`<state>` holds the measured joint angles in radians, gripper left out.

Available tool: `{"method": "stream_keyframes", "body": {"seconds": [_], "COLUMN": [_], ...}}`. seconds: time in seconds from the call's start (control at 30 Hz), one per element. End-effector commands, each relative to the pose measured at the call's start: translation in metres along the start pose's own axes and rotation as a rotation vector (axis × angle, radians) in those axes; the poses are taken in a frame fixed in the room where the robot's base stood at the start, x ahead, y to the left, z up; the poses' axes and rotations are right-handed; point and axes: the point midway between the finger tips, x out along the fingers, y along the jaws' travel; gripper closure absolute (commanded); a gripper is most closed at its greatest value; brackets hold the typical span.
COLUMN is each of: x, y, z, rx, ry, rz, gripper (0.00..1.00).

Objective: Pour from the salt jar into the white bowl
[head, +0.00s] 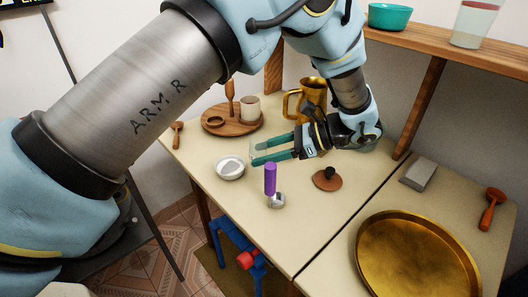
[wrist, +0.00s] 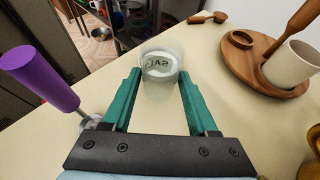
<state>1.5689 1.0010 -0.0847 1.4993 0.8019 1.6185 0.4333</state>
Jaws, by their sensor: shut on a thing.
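My gripper (head: 254,154) has teal fingers and reaches left over the table. In the wrist view its fingers (wrist: 158,88) are shut on the salt jar (wrist: 160,85), a clear jar with dark lettering that reads reversed. In the head view the jar is faint and mostly lost at the fingertips; I cannot tell its tilt. The white bowl (head: 230,168) sits on the table just left of and below the fingertips in the head picture. I cannot make the bowl out clearly in the wrist view, where the jar blocks the middle.
A purple-handled tool (head: 270,180) stands close in front of the gripper. A wooden tray (head: 246,128) holds a cup and wooden pieces behind. A gold pitcher (head: 312,90) stands beside the arm. A large gold tray (head: 415,262) lies at right.

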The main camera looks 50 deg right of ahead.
Motion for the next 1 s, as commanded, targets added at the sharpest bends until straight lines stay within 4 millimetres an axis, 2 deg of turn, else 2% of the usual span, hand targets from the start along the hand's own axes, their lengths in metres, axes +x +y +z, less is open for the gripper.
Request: {"method": "stream_keyframes", "body": {"seconds": [0.57, 0.9, 1.0], "x": [-0.001, -0.017, -0.018], "y": [0.000, 0.000, 0.000], "z": [0.003, 0.035, 0.038], "rx": [0.000, 0.000, 0.001], "ry": [0.003, 0.003, 0.003], "rz": [0.000, 0.000, 0.001], "gripper": [1.00, 1.00, 1.00]}}
